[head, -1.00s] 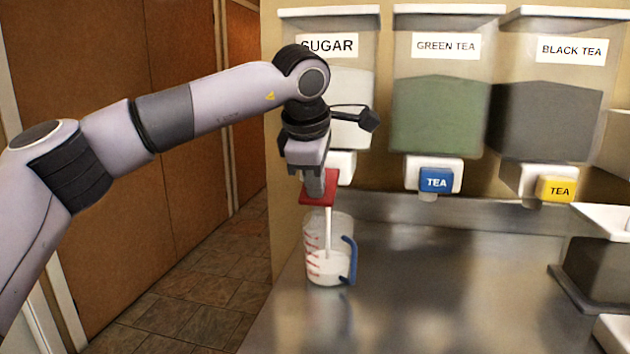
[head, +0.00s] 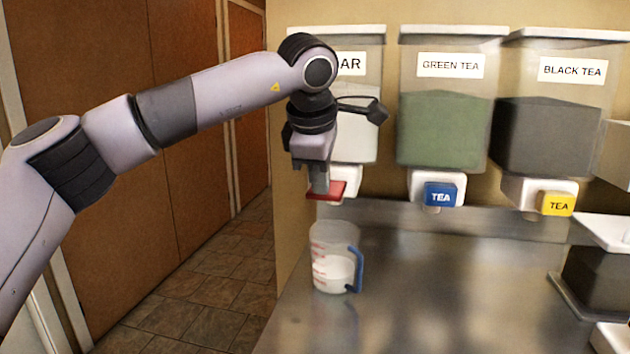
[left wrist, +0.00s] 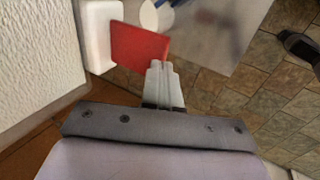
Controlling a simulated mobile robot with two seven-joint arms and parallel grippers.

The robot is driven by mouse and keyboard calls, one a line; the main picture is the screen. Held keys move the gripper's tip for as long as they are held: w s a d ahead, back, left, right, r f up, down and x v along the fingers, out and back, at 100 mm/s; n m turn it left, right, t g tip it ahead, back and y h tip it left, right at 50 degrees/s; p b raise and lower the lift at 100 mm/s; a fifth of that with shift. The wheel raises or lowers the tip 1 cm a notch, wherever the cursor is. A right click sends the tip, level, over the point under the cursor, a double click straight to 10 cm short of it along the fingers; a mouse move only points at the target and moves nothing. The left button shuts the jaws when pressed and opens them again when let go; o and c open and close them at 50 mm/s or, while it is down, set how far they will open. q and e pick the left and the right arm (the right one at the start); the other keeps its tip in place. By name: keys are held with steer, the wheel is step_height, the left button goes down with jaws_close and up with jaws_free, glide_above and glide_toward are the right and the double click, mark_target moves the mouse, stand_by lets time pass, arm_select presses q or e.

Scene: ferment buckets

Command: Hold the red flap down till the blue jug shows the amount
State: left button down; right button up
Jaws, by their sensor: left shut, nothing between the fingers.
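The red flap (head: 330,190) is on the spout of the sugar dispenser (head: 358,110), and sits nearly level. My left gripper (head: 320,190) is shut and empty, its tips at the flap; I cannot tell whether they press it. In the left wrist view the fingertips (left wrist: 158,68) are at the edge of the red flap (left wrist: 138,46). The clear jug (head: 333,240) with a blue handle and red marks stands upright on the counter under the spout. White sugar (head: 335,273) fills its lower part. No stream shows between spout and jug. My right gripper is out of view.
The green tea dispenser (head: 445,120) with a blue flap (head: 440,195) and the black tea dispenser (head: 550,130) with a yellow flap (head: 556,203) stand to the right.

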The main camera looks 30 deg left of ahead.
arm_select(q)
steer(key=v, duration=0.9)
steer(key=shift+s, duration=0.25)
steer(key=shift+d+f, duration=0.1)
stand_by(0.7)
